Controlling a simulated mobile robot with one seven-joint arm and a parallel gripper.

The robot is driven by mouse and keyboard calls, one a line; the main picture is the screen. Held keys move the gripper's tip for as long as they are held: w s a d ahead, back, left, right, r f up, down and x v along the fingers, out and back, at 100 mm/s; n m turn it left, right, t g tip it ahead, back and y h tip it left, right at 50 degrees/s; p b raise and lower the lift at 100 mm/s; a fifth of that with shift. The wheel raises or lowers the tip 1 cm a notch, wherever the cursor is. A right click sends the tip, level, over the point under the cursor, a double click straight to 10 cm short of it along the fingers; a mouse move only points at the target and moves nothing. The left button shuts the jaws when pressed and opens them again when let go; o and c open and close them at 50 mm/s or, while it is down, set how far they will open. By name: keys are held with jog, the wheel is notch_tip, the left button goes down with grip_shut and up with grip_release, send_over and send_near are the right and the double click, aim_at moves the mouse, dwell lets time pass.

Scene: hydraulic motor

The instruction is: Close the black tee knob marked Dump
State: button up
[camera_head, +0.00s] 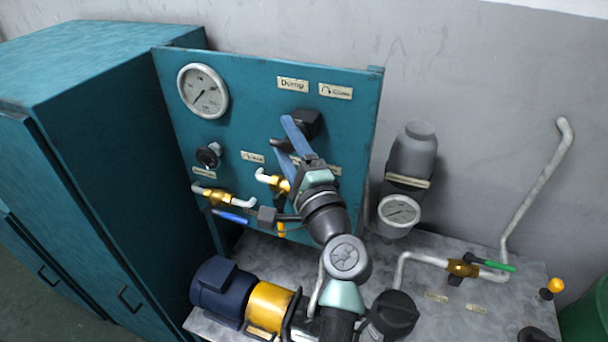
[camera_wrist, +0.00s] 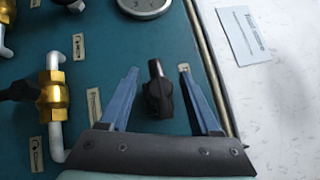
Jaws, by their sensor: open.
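The black tee knob (camera_head: 308,122) sits on the upper right of the teal panel, below the label reading Dump (camera_head: 293,84). A dark bar sticks out from it to the left, partly hidden behind a blue finger. In the wrist view the knob (camera_wrist: 157,95) shows between the two blue fingers, with a gap on each side. My gripper (camera_head: 282,133) is open and empty in front of the panel at the knob. The fingers (camera_wrist: 158,70) straddle the knob in the wrist view. I cannot tell how deep they reach around it.
A label with a curved arrow (camera_head: 335,91) is beside the Dump label. A pressure gauge (camera_head: 203,91) and a round black knob (camera_head: 208,155) are at the panel's left. Brass valves, one with a blue lever (camera_head: 231,217), are lower down. A grey cylinder (camera_head: 413,155) stands right.

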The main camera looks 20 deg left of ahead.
jog(key=b+v, duration=0.3)
jog(key=v, duration=0.7)
jog(key=shift+s+d, duration=0.15)
jog(key=shift+s, duration=0.05)
